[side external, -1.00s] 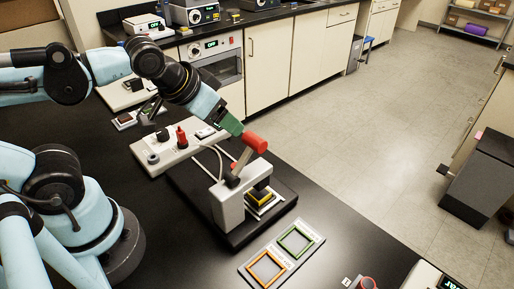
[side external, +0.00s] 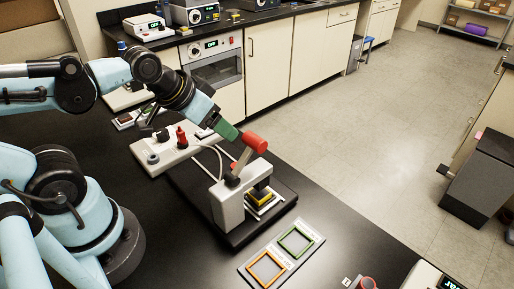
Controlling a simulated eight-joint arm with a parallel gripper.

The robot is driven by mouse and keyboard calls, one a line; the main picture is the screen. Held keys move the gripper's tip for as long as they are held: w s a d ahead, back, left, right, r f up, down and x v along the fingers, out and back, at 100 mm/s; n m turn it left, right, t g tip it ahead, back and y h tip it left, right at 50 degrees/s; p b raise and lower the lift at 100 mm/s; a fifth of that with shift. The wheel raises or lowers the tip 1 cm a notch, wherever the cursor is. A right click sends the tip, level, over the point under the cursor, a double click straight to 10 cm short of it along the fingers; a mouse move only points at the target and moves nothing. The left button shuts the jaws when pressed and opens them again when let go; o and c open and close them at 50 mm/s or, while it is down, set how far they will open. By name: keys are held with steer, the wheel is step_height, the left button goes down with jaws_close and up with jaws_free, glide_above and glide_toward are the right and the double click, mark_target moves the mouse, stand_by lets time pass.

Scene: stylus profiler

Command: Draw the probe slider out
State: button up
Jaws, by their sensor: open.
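The stylus profiler has a light grey upright housing (side external: 229,209) on a black base (side external: 240,236). A yellow and black block (side external: 261,195) sits at the housing's right side, above a pale plate. I cannot tell which part is the probe slider. My gripper (side external: 238,136) is open, with its green end beside the left of the red handle. The fingers are too small to make out, and I cannot tell whether they touch the handle.
A grey control box (side external: 170,148) with a red knob stands behind the profiler, with a pale cable between them. A tray with a green frame (side external: 296,241) and an orange frame (side external: 265,269) lies in front. Bare black bench lies left of the profiler.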

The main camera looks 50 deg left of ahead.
mark_target(234, 164)
steer(key=shift+d, duration=0.1)
steer(key=shift+c, duration=1.1)
steer(key=s+d+r+m+g, duration=0.1)
steer(key=s, duration=0.1)
steer(key=s+d+r+m+g+h, duration=0.1)
steer(key=s+d+m+g, duration=0.1)
steer(key=shift+d+r, duration=0.15)
steer(key=shift+c, duration=0.6)
steer(key=shift+x, duration=5.9)
steer(key=shift+w+d, duration=0.1)
steer(key=shift+w, duration=0.05)
jaws_close()
